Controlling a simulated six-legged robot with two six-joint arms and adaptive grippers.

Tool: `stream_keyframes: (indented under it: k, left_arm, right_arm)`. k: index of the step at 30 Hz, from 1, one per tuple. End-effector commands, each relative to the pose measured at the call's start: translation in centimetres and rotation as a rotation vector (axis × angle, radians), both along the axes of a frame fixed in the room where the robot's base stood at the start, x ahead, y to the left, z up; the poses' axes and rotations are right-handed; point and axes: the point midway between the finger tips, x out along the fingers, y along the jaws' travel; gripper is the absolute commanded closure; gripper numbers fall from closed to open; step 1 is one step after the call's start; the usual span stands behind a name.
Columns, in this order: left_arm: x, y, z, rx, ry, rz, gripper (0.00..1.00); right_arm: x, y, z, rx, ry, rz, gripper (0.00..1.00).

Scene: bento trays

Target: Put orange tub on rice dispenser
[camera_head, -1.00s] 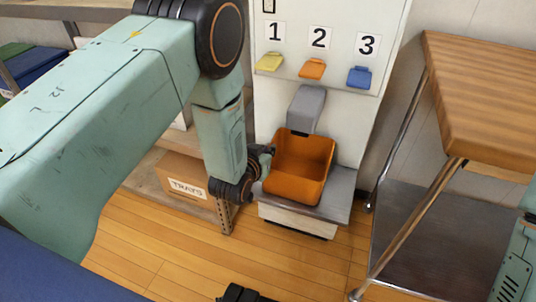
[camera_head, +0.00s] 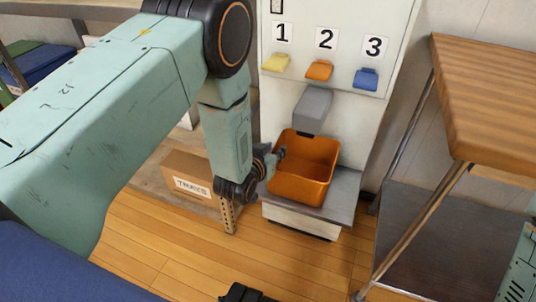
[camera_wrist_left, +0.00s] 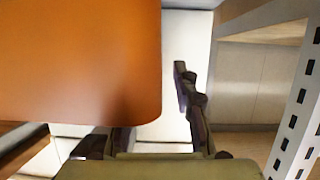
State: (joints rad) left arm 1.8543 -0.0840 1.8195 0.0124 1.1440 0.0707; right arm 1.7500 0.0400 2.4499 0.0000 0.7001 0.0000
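The orange tub (camera_head: 303,188) sits on the grey shelf (camera_head: 342,195) of the white rice dispenser, below its grey spout (camera_head: 313,108). My left gripper (camera_head: 274,161) is at the tub's left side, with a dark fingertip showing at its left rim. In the left wrist view the tub (camera_wrist_left: 80,65) fills the upper left. There the gripper (camera_wrist_left: 140,120) has its fingers spread; the right finger stands clear of the tub's edge and the other is partly hidden. A dark part at the bottom of the head view (camera_head: 245,293) may be my right gripper; its fingers cannot be made out.
The dispenser front (camera_head: 345,55) carries numbers 1, 2 and 3 over yellow, orange and blue tabs. A cardboard box marked TRAYS (camera_head: 188,181) is at the left. A wood-topped table (camera_head: 490,90) with metal legs stands at the right. The wooden floor in front is clear.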

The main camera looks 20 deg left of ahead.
Motion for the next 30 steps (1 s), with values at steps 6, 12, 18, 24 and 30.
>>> stream_keyframes:
  k: [6,12,18,24,30]
  left_arm:
    - [-3.3,0.2,1.7,0.0,0.004,0.0,0.72]
    - [-7.2,0.4,3.2,0.0,0.004,0.0,0.72]
    - [-10.0,0.6,4.3,0.0,0.003,0.0,0.72]
    - [-11.0,0.6,4.7,0.0,0.0,0.0,0.72]
    - [-11.4,0.7,4.3,0.001,0.013,0.001,0.72]
  right_arm:
    - [0.0,0.0,1.7,0.0,0.0,0.0,0.49]
    - [0.0,0.0,3.1,0.0,0.0,0.0,0.49]
    - [0.0,0.0,4.0,0.0,0.0,0.0,0.49]
    - [0.0,0.0,4.2,0.0,0.0,0.0,0.49]
    - [0.0,0.0,4.2,0.0,0.0,0.0,0.49]
